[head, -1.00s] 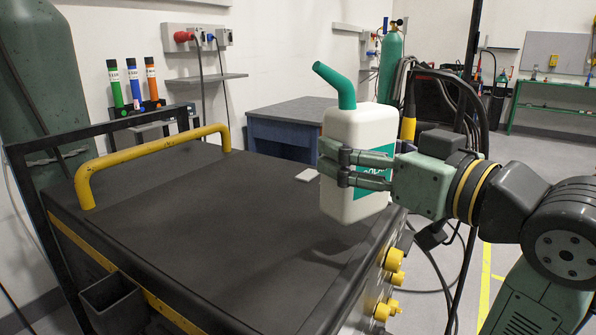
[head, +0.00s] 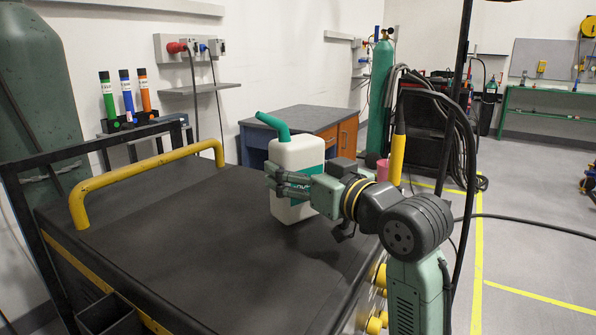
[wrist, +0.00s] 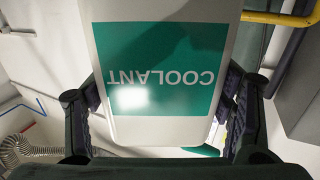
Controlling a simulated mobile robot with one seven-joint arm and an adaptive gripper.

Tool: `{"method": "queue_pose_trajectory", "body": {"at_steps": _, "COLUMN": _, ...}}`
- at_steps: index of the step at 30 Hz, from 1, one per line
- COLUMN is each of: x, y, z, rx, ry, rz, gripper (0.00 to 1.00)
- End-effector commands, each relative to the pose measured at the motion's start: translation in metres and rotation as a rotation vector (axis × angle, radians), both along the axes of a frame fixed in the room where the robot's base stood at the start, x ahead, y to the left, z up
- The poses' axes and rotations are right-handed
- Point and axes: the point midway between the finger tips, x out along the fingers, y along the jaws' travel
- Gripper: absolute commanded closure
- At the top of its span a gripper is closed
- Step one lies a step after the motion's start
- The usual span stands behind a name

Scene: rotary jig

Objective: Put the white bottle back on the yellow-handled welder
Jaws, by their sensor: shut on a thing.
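The white bottle (head: 300,155) has a green bent spout and a green label, and it is upright in the head view. My gripper (head: 273,180) is shut around its sides from the right. The bottle's base is at or just over the right part of the black top of the welder (head: 170,245); I cannot tell whether it touches. The yellow handle (head: 150,165) runs along the welder's left side. In the wrist view the bottle (wrist: 160,128) fills the middle between my fingers, with the word COOLANT upside down. The contact pads are partly hidden.
Green, blue and orange tubes (head: 127,97) stand in a rack behind the welder. A dark-topped cabinet (head: 300,118) is beyond the bottle. A yellow torch handle (head: 397,155) and dark cables hang behind my arm. The welder's top left of the bottle is clear.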

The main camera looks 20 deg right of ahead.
Motion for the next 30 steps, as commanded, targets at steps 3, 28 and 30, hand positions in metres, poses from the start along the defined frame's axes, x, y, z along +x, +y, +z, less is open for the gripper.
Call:
{"method": "queue_pose_trajectory", "body": {"at_steps": 3, "x": -0.0009, "y": -0.0003, "z": -0.0049, "rx": 0.0, "ry": -0.005, "rz": -0.001, "gripper": 0.85}}
{"method": "queue_pose_trajectory", "body": {"at_steps": 28, "x": -0.0006, "y": 0.0001, "z": -0.0097, "rx": -0.001, "ry": -0.001, "rz": 0.0, "gripper": 0.05}}
{"method": "queue_pose_trajectory", "body": {"at_steps": 30, "x": -0.0006, "y": 0.0001, "z": -0.0097, "rx": -0.001, "ry": -0.001, "rz": 0.0, "gripper": 0.05}}
